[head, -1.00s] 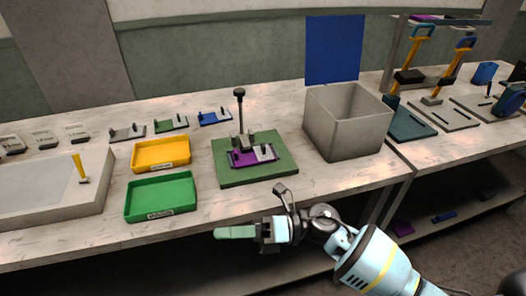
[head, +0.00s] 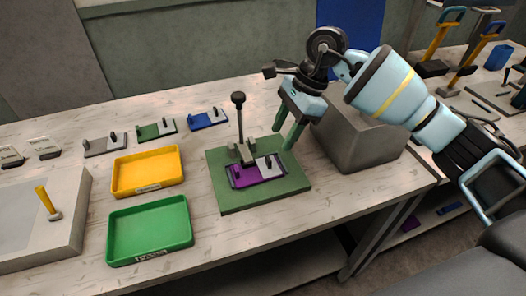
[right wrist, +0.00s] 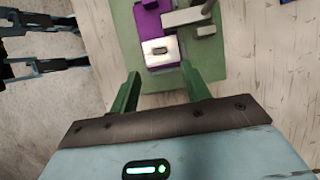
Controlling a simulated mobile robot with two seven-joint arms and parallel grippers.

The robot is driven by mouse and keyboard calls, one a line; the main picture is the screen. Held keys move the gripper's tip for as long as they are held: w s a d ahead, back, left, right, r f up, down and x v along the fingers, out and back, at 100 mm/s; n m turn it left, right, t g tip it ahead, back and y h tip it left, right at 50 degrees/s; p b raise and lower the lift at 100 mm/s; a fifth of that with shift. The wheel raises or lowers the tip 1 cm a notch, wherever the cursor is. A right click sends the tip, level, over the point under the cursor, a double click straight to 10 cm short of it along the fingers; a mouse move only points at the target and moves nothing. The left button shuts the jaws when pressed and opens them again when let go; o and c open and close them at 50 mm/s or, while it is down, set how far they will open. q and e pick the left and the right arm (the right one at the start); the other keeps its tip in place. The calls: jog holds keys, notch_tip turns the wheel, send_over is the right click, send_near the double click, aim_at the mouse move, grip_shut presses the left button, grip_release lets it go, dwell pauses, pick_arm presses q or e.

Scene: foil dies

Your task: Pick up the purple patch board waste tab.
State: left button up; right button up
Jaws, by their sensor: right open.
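The purple patch board (head: 245,177) lies in a fixture on a green base (head: 230,202). Its pale grey end section with a small raised dark piece, seemingly the waste tab (head: 272,164), is on the right. In the right wrist view the purple board (right wrist: 148,19) is near the top, and the pale tab (right wrist: 162,49) lies just beyond my fingertips. My right gripper (head: 282,139) points down above the right side of the base, open and empty, its green fingers apart. In the right wrist view its fingertips (right wrist: 160,73) straddle the tab's line.
A dark-knobbed lever (head: 238,112) stands upright behind the board. A grey bin (head: 362,140) stands close right of my gripper. A yellow tray (head: 147,188) and a green tray (head: 110,240) lie left. Smaller boards, including a blue one (head: 208,119), line the back.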

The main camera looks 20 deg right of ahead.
aim_at(271, 156)
jog(key=x, duration=0.2)
jog(key=shift+s+a+f, duration=0.15)
jog(key=shift+s+f, duration=0.05)
jog(key=shift+s, duration=0.05)
jog(key=shift+a+f, duration=0.15)
jog(key=shift+f, duration=0.15)
jog(key=x, duration=0.2)
jog(key=p+x, duration=0.1)
jog(key=x, duration=0.1)
jog(key=shift+w+f, duration=0.1)
jog(key=shift+w, duration=0.15)
jog(key=shift+a+f, duration=0.1)
jog(key=shift+f, duration=0.1)
jog(key=shift+c, duration=1)
jog(key=c, duration=0.7)
pick_arm(q)
jog(key=shift+s+r, duration=0.15)
jog(key=shift+s, duration=0.7)
pick_arm(e)
grip_shut()
